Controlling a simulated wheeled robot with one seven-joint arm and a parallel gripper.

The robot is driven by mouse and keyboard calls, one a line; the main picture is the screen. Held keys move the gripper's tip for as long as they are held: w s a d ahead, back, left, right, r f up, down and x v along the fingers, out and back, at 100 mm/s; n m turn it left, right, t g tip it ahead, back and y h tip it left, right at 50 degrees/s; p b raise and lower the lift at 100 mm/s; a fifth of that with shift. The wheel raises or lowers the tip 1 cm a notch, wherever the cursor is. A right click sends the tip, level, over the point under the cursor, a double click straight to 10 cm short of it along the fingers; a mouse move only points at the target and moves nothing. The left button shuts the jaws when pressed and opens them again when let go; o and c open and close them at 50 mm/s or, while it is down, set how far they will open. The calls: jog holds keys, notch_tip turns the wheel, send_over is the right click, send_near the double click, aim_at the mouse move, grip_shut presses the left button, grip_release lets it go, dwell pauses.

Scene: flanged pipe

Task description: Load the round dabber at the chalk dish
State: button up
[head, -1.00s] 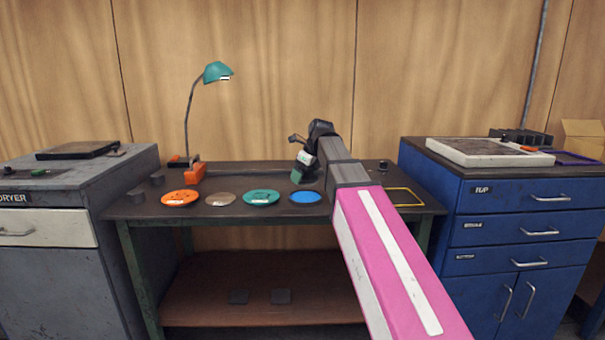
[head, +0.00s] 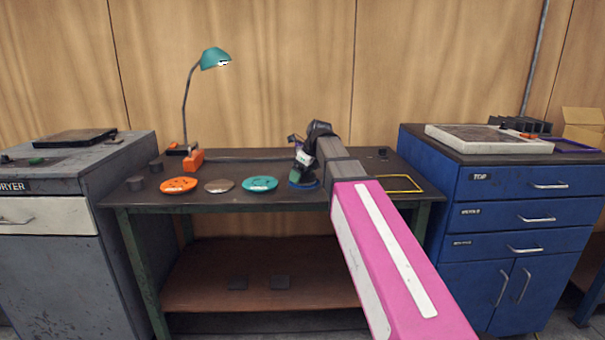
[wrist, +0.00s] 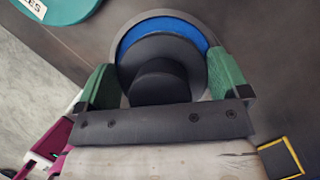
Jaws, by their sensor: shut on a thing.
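My gripper (head: 303,170) has green fingers, which stand either side of a black round dabber (wrist: 160,82) in the wrist view; it is shut on the dabber. The dabber has a narrow knob above a wider round disc. It is over the blue dish (wrist: 207,36), whose blue inside and grey rim show around it. In the head view the blue dish (head: 293,185) is mostly hidden behind my gripper. I cannot tell whether the dabber's underside touches the blue. No readable label shows which dish holds chalk.
A teal dish (head: 260,184), a grey-brown dish (head: 218,187) and an orange dish (head: 179,185) stand in a row to the left on the dark bench (head: 240,201). A yellow frame (head: 418,190) lies to the right. A teal lamp (head: 215,58) stands behind.

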jog(key=shift+f, duration=0.55)
dwell(1.3)
jog(key=shift+r, duration=0.1)
jog(key=shift+r, duration=3.45)
